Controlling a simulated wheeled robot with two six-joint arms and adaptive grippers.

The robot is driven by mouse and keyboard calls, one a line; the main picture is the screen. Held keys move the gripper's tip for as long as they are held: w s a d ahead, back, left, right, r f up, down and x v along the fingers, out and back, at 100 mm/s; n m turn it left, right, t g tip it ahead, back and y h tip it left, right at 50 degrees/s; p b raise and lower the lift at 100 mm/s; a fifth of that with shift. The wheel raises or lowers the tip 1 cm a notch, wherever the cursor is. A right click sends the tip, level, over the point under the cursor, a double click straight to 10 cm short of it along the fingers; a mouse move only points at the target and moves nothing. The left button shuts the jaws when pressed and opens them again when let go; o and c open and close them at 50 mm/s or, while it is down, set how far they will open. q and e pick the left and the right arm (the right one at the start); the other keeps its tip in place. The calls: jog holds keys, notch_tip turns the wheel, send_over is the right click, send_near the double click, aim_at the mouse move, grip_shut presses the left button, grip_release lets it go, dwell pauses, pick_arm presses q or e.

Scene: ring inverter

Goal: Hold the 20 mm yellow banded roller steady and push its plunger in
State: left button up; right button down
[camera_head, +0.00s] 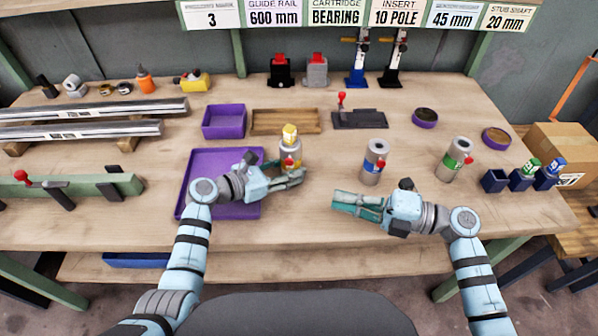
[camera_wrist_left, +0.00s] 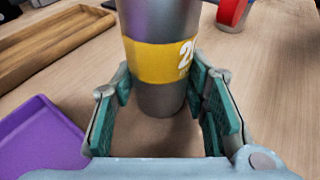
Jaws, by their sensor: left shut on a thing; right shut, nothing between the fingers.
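The yellow banded roller (camera_head: 291,149) stands upright on the bench, a grey cylinder with a yellow piece (camera_head: 290,133) at its top and a red knob on its side. I cannot tell which part is the plunger. My right gripper (camera_head: 336,203) is shut and empty, low over the bench, right of and nearer than the roller.
A grey roller (camera_head: 374,165) with a red knob and a green banded one (camera_head: 455,161) stand to the right. A purple tray (camera_head: 187,190) lies left, partly under my left arm. A wooden tray (camera_head: 285,121) lies behind. The front middle of the bench is clear.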

aim_at(289, 158)
jog(key=w+a, duration=0.7)
jog(key=a, duration=0.2)
jog(key=shift+w, duration=0.1)
